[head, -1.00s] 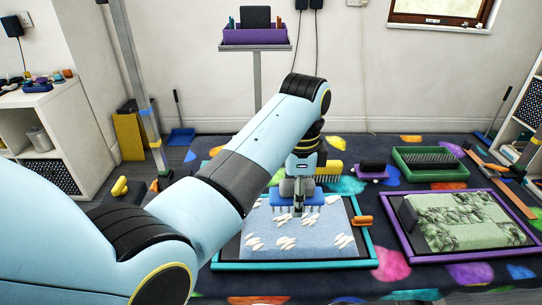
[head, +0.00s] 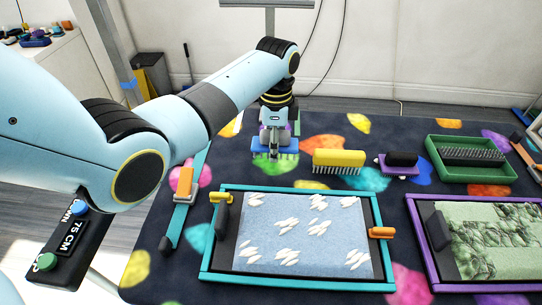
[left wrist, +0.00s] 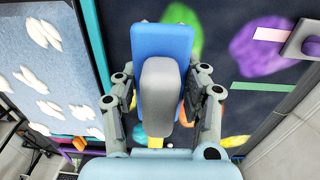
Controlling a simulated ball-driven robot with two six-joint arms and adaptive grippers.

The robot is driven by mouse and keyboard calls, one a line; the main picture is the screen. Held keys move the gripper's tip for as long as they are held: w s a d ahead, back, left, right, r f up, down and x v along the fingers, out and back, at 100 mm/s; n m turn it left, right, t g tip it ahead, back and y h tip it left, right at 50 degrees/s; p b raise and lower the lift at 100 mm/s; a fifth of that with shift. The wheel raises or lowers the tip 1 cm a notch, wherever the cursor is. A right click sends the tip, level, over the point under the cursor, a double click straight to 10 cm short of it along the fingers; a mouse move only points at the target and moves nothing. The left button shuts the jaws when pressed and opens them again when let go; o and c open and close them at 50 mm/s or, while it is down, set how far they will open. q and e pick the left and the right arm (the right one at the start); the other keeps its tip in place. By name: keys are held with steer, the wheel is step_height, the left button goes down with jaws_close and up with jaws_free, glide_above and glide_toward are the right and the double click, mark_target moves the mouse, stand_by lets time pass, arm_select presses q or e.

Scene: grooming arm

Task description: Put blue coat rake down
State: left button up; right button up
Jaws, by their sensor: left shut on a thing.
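The blue coat rake (head: 287,146) has a blue head with bristles pointing down and a grey handle. My left gripper (head: 275,143) is shut on its handle, behind the teal-framed board. In the left wrist view, the rake (left wrist: 162,42) sits between the fingers of the gripper (left wrist: 163,85), with its grey grip toward the camera. The rake is over the dark spotted mat; I cannot tell whether its bristles touch it. My right gripper is not in view.
A teal-framed board (head: 213,240) with light blue cloth and white tufts lies in front. A yellow brush (head: 338,158), a purple brush (head: 400,160) and a green tray (head: 432,150) stand to the right. A purple-framed board (head: 420,225) lies front right.

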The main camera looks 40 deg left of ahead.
mark_target(271, 165)
arm_select(q)
steer(key=shift+a+f, duration=0.4)
steer(key=shift+a, duration=0.2)
step_height(271, 165, down, 4)
steer(key=shift+r+b, duration=0.2)
steer(key=shift+b, duration=0.2)
steer(key=shift+f, duration=0.15)
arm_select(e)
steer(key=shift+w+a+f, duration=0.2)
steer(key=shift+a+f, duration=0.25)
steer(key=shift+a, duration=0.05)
arm_select(q)
steer(key=o, duration=0.8)
steer(key=shift+f, duration=0.15)
steer(key=o, duration=0.4)
steer(key=shift+o, duration=0.2)
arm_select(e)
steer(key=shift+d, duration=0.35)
